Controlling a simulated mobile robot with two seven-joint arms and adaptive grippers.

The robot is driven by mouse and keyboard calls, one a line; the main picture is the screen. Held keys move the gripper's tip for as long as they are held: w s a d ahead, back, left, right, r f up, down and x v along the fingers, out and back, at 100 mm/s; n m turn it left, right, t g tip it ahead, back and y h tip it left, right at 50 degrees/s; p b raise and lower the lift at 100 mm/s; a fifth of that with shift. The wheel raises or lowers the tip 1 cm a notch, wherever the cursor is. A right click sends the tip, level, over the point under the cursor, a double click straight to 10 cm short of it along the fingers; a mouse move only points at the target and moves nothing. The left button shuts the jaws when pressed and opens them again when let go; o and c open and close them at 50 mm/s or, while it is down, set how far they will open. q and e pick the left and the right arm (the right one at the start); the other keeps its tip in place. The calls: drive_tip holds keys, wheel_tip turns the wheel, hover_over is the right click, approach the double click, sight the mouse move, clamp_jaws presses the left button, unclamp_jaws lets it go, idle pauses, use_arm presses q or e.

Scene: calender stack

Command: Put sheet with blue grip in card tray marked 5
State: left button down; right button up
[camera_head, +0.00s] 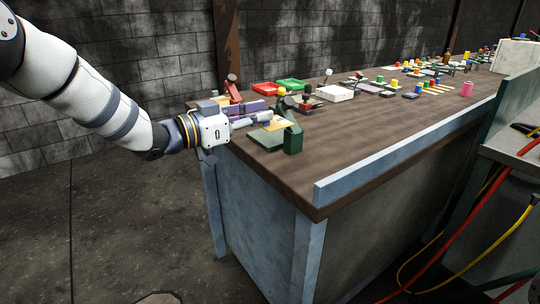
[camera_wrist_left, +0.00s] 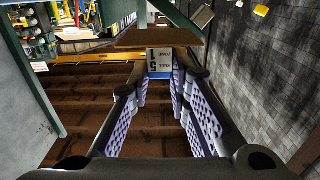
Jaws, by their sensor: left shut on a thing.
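My left gripper (camera_head: 262,117) reaches in over the near left end of the bench, its fingers pointing right. In the left wrist view its padded fingers (camera_wrist_left: 161,74) close in on a small pale piece with dark print, a 5 and a blue lower band, which I take as the sheet with blue grip (camera_wrist_left: 160,62). A brown panel (camera_wrist_left: 160,38) shows just above it. In the head view the fingers hide most of what they hold. I cannot single out the card tray marked 5. My right gripper is not in view.
A dark green upright bracket (camera_head: 292,138) stands just right of the gripper. Several small coloured items line the back. The bench top (camera_head: 350,140) is clear in front.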

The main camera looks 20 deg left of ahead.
use_arm(q)
drive_tip(key=d+f, duration=0.1)
drive_tip(key=f, duration=0.2)
drive_tip(key=s+d+f, duration=0.1)
drive_tip(key=f, duration=0.2)
drive_tip(key=s+d+f, duration=0.1)
drive_tip(key=f, duration=0.2)
drive_tip(key=shift+s+d+f+b, duration=0.1)
drive_tip(key=shift+s+d+b, duration=0.1)
drive_tip(key=shift+s+b, duration=0.1)
drive_tip(key=c, duration=1.5)
unclamp_jaws()
